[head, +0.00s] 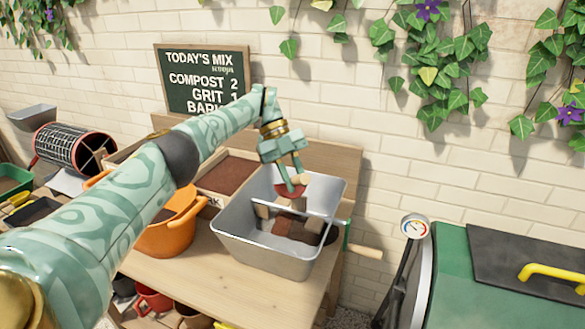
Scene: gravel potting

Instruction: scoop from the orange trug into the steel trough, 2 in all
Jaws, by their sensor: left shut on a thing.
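The steel trough (262,258) stands on the wooden bench, with brown and dark material (297,228) and a crosswise divider or bar inside. The orange trug (165,240) stands to its left, partly hidden behind my left arm; I cannot see its contents. My left gripper (296,183) is over the back part of the trough, pointing down. It is shut on a small scoop with a red part (290,190) showing just below the fingers. I cannot tell whether the scoop holds anything. My right gripper is out of view.
A wooden box of brown material (226,174) stands behind the trug and trough. A chalkboard (204,80) leans on the brick wall. A wooden handle (365,251) sticks out right of the trough. A green lidded drum (480,270) with a gauge stands at the right.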

